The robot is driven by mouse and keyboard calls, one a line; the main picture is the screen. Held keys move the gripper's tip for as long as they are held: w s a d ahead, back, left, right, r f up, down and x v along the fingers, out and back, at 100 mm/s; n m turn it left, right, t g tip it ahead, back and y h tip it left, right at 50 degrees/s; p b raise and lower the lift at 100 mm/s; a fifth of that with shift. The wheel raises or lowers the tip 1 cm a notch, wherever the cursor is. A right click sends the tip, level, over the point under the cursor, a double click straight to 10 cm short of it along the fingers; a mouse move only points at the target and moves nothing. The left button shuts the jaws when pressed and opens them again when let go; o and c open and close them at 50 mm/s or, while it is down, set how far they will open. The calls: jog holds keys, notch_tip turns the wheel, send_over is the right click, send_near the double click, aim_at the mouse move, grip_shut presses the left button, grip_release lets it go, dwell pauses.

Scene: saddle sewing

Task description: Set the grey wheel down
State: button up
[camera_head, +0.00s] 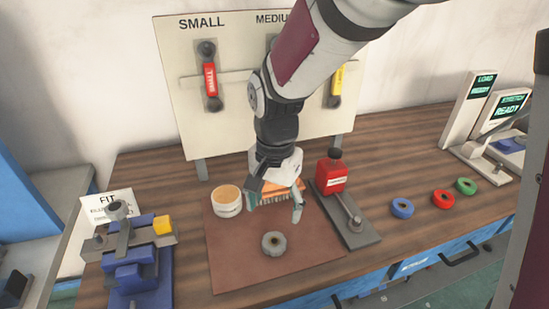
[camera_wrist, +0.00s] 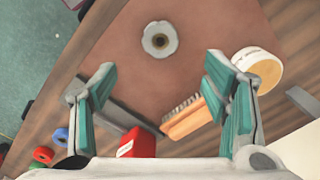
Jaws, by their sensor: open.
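The grey wheel (camera_head: 273,243) lies flat on the brown mat (camera_head: 231,272), near the mat's front middle. In the wrist view the grey wheel (camera_wrist: 159,39) shows at the top centre, with a small dark-centred brass-coloured hub. My gripper (camera_head: 272,205) is open and empty above the mat, behind the wheel and apart from it. In the wrist view my gripper's teal-padded fingers (camera_wrist: 160,92) stand wide apart, with nothing held between them.
An orange brush (camera_head: 280,190) and a white tub (camera_head: 227,201) stand behind the wheel. A red bottle (camera_head: 331,175) and a grey metal stand (camera_head: 350,222) are to the right. Blue (camera_head: 402,208), red (camera_head: 443,199) and green (camera_head: 466,186) rings lie further right. A blue clamp fixture (camera_head: 138,262) is left.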

jog(key=s+d+r+n+t, duration=0.4)
jog(key=s+d+r, duration=0.9)
jog(key=d, duration=0.5)
jog(key=s+n, duration=0.1)
jog(key=s, duration=0.1)
jog(key=shift+s+d+r+n+t, duration=0.2)
jog(key=shift+s+n+t, duration=0.1)
jog(key=shift+s+n, duration=0.1)
jog(key=shift+d, duration=0.1)
